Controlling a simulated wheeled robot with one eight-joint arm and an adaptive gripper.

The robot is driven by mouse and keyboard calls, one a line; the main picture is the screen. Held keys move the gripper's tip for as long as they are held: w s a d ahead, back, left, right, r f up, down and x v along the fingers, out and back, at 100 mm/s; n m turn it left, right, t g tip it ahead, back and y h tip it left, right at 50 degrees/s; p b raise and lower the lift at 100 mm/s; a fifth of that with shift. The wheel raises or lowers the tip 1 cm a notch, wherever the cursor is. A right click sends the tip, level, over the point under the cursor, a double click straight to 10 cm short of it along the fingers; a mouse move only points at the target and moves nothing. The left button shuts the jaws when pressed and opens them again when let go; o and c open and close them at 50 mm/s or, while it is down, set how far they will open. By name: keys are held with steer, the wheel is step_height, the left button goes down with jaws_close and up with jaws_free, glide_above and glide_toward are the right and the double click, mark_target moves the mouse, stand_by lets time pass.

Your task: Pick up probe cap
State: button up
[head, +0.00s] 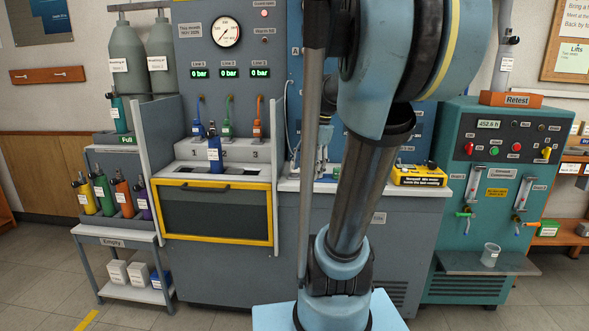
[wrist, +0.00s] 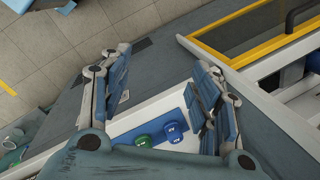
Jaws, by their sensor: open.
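In the wrist view, my gripper (wrist: 166,100) is open, its two padded fingers wide apart with nothing between them. The plate lies on a white counter top. I cannot tell from the markings which piece is the probe cap. My gripper's own body hides part of the plate area.
A yellow labelled box (head: 419,176) stands at the counter's right.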

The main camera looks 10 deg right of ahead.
steer(key=w+d+r+m+y, duration=0.1)
steer(key=w+d+r+m, duration=0.15)
steer(key=w, duration=0.35)
steer(key=w+d+r+m, duration=0.2)
steer(key=w+r+m, duration=0.2)
steer(key=w, duration=0.3)
steer(key=w+d+r+m+y, duration=0.1)
steer(key=w+d+r+m, duration=0.1)
steer(key=w+r+m, duration=0.3)
steer(key=shift+n, duration=0.55)
steer(key=shift+w+x, duration=0.15)
steer(key=shift+x, duration=4.8)
steer(key=shift+w+x, duration=0.15)
steer(key=shift+x, duration=4.75)
steer(key=shift+r, duration=0.1)
steer(key=c, duration=1.2)
